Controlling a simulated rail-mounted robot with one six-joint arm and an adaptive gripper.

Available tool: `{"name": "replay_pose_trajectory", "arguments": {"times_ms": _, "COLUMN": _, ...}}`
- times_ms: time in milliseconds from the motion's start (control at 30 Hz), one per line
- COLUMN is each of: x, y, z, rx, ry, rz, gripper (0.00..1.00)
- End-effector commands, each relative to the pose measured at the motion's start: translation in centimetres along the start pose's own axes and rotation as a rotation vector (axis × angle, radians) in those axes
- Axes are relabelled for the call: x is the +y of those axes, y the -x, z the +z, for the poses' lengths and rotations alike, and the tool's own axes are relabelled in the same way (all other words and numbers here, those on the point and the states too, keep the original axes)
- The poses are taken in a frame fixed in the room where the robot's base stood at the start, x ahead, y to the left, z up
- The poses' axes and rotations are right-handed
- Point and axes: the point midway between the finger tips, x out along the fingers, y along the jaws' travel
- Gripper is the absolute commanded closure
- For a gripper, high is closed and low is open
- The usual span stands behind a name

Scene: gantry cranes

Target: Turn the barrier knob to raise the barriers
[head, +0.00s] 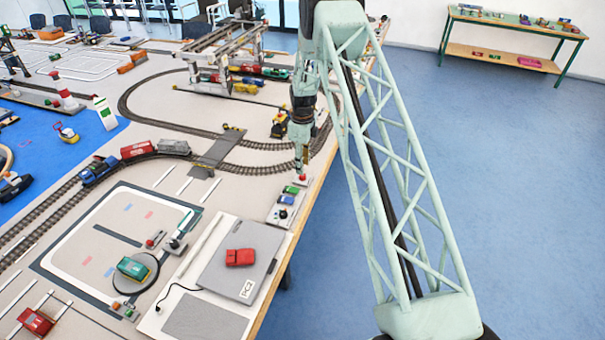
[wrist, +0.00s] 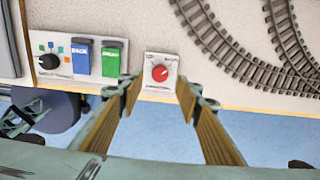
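A red round knob (wrist: 160,73) sits on a small white panel (wrist: 161,60) at the table edge in the wrist view. Its lettering is too small to read. The knob also shows as a red spot in the head view (head: 303,178). My gripper (wrist: 158,92) is open and empty, its two wooden-looking fingers pointing toward the panel, one on each side of the knob's line. In the head view my gripper (head: 301,168) hangs just above the knob; I cannot tell whether it touches. A grey track crossing (head: 217,148) lies to the left; its barriers are too small to make out.
Beside the knob panel is a control box with a black dial (wrist: 48,62), a blue switch (wrist: 83,57) and a green switch (wrist: 111,58). Curved rails (wrist: 228,50) run to the right. A laptop (head: 238,262) with a red block (head: 240,257) lies nearer.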

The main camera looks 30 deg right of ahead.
Motion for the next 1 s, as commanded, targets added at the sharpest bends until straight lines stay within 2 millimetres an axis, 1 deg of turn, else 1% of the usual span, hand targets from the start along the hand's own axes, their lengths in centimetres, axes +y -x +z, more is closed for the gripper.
{"name": "replay_pose_trajectory", "arguments": {"times_ms": 100, "x": 0.0, "y": -1.4, "z": 0.0, "rx": 0.001, "ry": 0.0, "rz": 0.001, "gripper": 0.68}}
{"name": "replay_pose_trajectory", "arguments": {"times_ms": 300, "x": 0.1, "y": -3.4, "z": 0.0, "rx": 0.001, "ry": 0.0, "rz": 0.001, "gripper": 0.68}}
{"name": "replay_pose_trajectory", "arguments": {"times_ms": 500, "x": 0.0, "y": -4.7, "z": 0.0, "rx": 0.0, "ry": 0.0, "rz": 0.0, "gripper": 0.68}}
{"name": "replay_pose_trajectory", "arguments": {"times_ms": 700, "x": 0.0, "y": -5.3, "z": 0.0, "rx": 0.0, "ry": 0.0, "rz": 0.0, "gripper": 0.68}}
{"name": "replay_pose_trajectory", "arguments": {"times_ms": 1000, "x": 0.0, "y": -5.4, "z": 0.0, "rx": 0.0, "ry": 0.0, "rz": 0.0, "gripper": 0.68}}
